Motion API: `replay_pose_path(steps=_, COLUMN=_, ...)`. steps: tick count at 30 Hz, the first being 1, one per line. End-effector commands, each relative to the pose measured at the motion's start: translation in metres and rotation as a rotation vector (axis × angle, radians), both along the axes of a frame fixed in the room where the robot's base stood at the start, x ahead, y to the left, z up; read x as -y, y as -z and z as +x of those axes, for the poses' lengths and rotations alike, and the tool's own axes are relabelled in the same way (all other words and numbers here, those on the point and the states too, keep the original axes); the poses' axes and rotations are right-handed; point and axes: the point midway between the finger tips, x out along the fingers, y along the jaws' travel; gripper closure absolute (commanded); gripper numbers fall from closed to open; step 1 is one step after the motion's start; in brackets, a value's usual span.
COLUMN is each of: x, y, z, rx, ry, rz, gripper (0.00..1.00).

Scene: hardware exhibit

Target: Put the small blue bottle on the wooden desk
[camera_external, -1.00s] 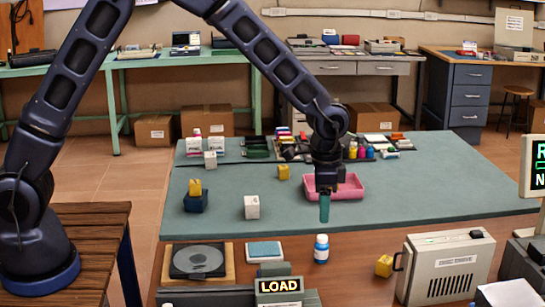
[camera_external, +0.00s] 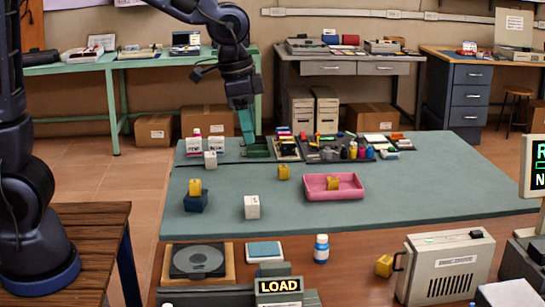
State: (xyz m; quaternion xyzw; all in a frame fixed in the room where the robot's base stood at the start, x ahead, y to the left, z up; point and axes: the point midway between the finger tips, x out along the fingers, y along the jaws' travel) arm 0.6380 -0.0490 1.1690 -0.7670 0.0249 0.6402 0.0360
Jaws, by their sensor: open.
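A blue bottle with a white cap (camera_external: 321,249) stands upright on the brown wooden surface (camera_external: 350,282) in front of the teal mat. A smaller blue bottle (camera_external: 370,152) stands in a row beside a pink one and a yellow one, at the back of the teal mat. My gripper (camera_external: 246,135) is at the back left of the mat, pointing down, near a dark green tray (camera_external: 257,151). It is open, with nothing visible between its teal fingers. It is well left of the small bottles.
A pink tray (camera_external: 318,195) holds a yellow block. White and yellow blocks, a blue holder (camera_external: 195,202) and white bottles stand on the teal mat (camera_external: 400,190). A grey case (camera_external: 447,267) and a LOAD sign (camera_external: 279,286) stand in front. The mat's right part is clear.

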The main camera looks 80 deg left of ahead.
Motion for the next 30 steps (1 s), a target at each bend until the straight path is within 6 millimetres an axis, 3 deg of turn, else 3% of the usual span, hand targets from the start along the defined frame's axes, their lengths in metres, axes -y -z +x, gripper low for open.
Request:
replay_pose_path(steps=6, x=0.010, y=-0.034, z=-0.060, rx=0.053, ry=-0.018, rz=-0.004, gripper=0.47)
replay_pose_path(steps=13, x=0.018, y=-0.055, z=-0.123, rx=0.106, ry=-0.037, rz=-0.010, gripper=0.47)
replay_pose_path(steps=24, x=0.027, y=-0.062, z=-0.219, rx=0.187, ry=-0.068, rz=-0.025, gripper=0.47)
replay_pose_path(steps=30, x=0.030, y=-0.058, z=-0.250, rx=0.214, ry=-0.078, rz=-0.032, gripper=0.47)
